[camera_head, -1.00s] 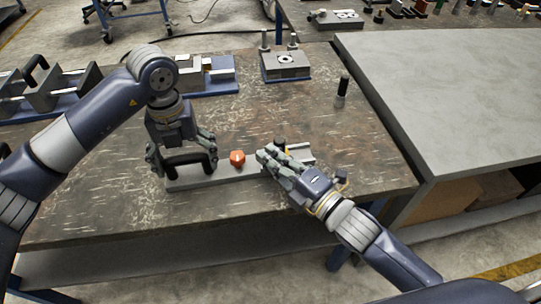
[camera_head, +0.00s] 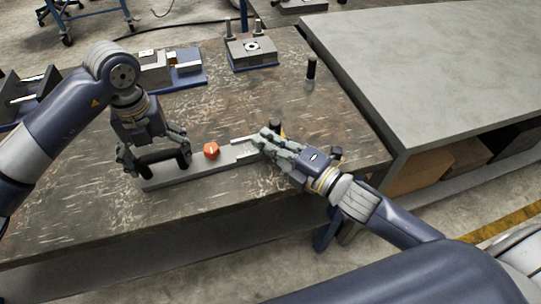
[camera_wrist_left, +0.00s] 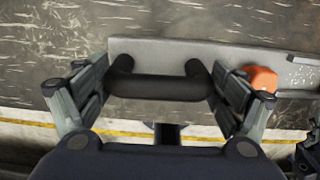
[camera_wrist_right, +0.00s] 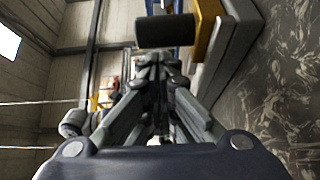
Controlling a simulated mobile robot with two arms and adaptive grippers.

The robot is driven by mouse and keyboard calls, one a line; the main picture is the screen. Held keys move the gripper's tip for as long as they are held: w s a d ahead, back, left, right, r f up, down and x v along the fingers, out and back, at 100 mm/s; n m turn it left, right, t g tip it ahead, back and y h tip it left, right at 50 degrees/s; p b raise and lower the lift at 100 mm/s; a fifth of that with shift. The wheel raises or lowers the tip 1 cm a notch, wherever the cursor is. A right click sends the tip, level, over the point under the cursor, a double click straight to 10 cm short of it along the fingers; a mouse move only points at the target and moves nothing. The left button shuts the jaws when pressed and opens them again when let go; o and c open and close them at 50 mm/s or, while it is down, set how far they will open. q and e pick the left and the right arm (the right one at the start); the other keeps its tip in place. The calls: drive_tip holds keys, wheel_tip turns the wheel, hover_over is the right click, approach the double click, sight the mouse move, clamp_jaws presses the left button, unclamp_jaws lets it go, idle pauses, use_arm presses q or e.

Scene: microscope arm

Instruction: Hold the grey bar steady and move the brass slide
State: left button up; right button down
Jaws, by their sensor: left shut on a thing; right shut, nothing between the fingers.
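The grey bar (camera_head: 200,170) lies on the worn table with a black handle (camera_wrist_left: 158,88) at its left end and an orange knob (camera_head: 211,151) near its middle. My left gripper (camera_head: 154,160) is shut on the handle, one finger at each end of it. My right gripper (camera_head: 260,141) is shut and empty over the bar's right part. The brass slide (camera_wrist_right: 207,28) shows beside a black knob (camera_wrist_right: 165,31) just beyond the right fingertips. In the head view the right gripper hides most of the slide and the bar's right end. Contact with the knob is unclear.
A grey block fixture (camera_head: 251,54) with two posts and a blue-based fixture (camera_head: 186,75) stand at the back. A black-topped pin (camera_head: 311,74) stands behind the right gripper. A grey bench (camera_head: 420,70) adjoins on the right. The front of the table is clear.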

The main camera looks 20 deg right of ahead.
drive_tip(key=a, duration=0.1)
drive_tip(key=s+a, duration=0.1)
drive_tip(key=shift+a, duration=0.4)
drive_tip(key=shift+v, duration=4.8)
use_arm(q)
drive_tip(key=shift+r, duration=0.1)
